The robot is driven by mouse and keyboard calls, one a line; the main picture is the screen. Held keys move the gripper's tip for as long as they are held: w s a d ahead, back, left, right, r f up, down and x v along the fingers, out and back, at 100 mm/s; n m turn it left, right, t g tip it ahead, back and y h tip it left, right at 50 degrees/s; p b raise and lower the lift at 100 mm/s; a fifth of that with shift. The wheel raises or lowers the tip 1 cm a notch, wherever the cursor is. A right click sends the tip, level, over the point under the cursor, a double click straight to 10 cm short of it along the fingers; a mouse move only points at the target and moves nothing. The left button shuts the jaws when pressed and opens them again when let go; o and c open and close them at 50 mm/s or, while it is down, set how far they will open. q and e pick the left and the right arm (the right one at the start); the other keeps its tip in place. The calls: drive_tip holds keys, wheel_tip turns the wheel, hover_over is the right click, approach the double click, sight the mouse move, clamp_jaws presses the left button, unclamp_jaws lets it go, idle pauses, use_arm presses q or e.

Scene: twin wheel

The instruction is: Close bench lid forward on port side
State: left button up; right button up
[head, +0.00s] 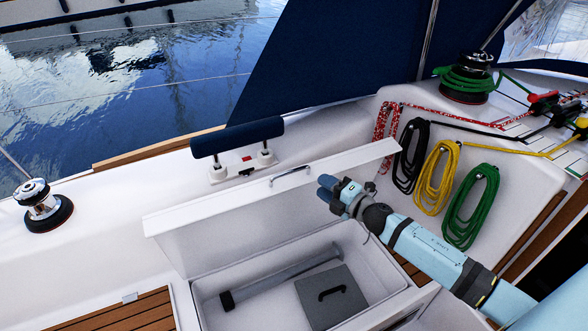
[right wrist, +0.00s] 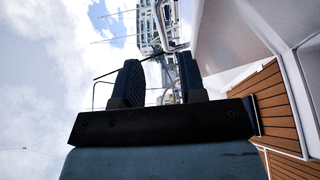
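The white bench lid (head: 225,222) stands raised and tilted at the back of the open bench locker (head: 372,268) in the head view. A metal handle (head: 291,175) sits near its upper edge. My right gripper (head: 322,188) is at the right part of the lid, right of the handle. I cannot tell whether it touches the lid. In the right wrist view, my right gripper's two dark fingers (right wrist: 160,85) stand apart with nothing between them. A white surface shows right of them. My left gripper is not in view.
The locker holds a grey box (head: 330,298) and a long grey tool (head: 280,280). A blue cushioned backrest (head: 237,137) stands behind the lid. Yellow rope (head: 437,180) and other coils hang at right. A winch (head: 42,205) is at left. Teak slats (head: 125,312) lie at lower left.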

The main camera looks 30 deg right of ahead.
sight(296, 170)
drive_tip(key=p+x, duration=0.1)
drive_tip(key=x, duration=0.9)
drive_tip(key=shift+w+a, duration=0.15)
drive_tip(key=shift+w, duration=0.1)
clamp_jaws()
